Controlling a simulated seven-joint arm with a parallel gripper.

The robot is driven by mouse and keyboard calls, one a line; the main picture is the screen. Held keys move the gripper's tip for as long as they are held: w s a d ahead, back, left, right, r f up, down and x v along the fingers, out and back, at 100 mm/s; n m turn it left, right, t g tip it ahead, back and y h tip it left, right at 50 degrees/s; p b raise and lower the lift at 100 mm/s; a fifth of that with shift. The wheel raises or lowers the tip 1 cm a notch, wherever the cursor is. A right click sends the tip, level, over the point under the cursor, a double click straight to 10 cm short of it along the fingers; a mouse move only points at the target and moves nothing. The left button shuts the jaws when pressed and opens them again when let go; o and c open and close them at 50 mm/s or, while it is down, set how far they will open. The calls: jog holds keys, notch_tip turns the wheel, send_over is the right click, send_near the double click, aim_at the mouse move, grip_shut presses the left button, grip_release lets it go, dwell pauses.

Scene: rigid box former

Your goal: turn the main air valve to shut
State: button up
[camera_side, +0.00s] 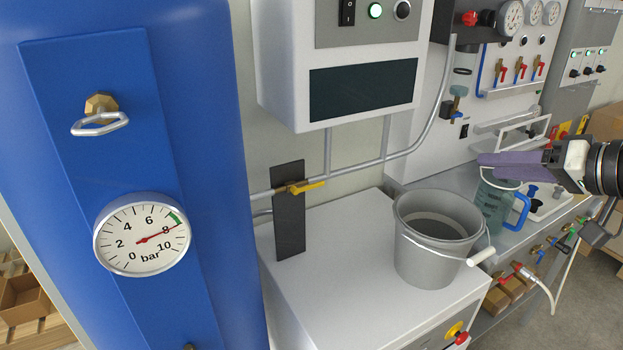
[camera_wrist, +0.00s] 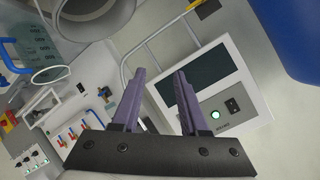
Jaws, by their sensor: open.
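A brass valve with a yellow lever (camera_side: 306,187) sits on the grey pipe in front of a dark upright plate (camera_side: 289,225); I take it to be the main air valve. The lever lies roughly along the pipe. In the wrist view the yellow lever (camera_wrist: 193,5) shows only partly at the top edge. My gripper (camera_side: 480,166) is at the right of the side view, well away from the valve, beyond the bucket. In the wrist view its two purple fingers (camera_wrist: 160,76) are apart with nothing between them.
A grey bucket (camera_side: 425,265) stands on the white cabinet between valve and gripper. A white control box (camera_side: 355,95) hangs above. A blue tank (camera_side: 225,180) with a gauge (camera_side: 142,234), needle near 8 bar, stands left. A blue-handled jug (camera_side: 494,205) is below my gripper.

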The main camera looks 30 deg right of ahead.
aim_at(318, 184)
jog(key=w+a+r+m+t+h, duration=0.25)
jog(key=w+m+t, duration=0.35)
jog(key=w+m, duration=0.75)
jog(key=w+a+f+n+g+y, duration=0.1)
jog(key=w+a+f+n, duration=0.15)
jog(key=a+f, duration=0.5)
jog(key=w+a+f+n+y, duration=0.1)
jog(key=w+a+f, duration=0.3)
jog(key=f, duration=0.7)
jog(key=w, duration=1.3)
jog(key=shift+w+r, duration=0.1)
jog(key=shift+w, duration=0.1)
grip_shut()
